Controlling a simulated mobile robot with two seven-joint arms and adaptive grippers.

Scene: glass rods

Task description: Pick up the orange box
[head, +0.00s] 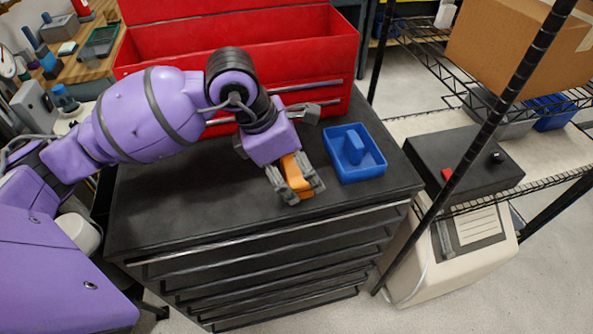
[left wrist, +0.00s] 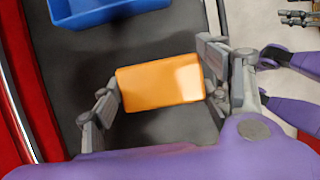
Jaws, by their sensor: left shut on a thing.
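The orange box (head: 292,175) is between the fingers of my left gripper (head: 296,186), over the black top of the drawer cabinet (head: 190,200). In the left wrist view the orange box (left wrist: 160,87) shows its broad face, with a finger touching or close to each end. My left gripper (left wrist: 160,92) is shut on it. I cannot tell if the box rests on the cabinet top or is just above it. My right gripper (left wrist: 297,18) shows at the upper right of the left wrist view, small and apart from the box; its jaw state is unclear.
A blue tray (head: 371,169) with a raised middle part sits just right of the left gripper. A red toolbox (head: 170,45) stands along the cabinet's back. A wire shelf with a cardboard box (head: 515,50) stands at the right. The cabinet top's left part is clear.

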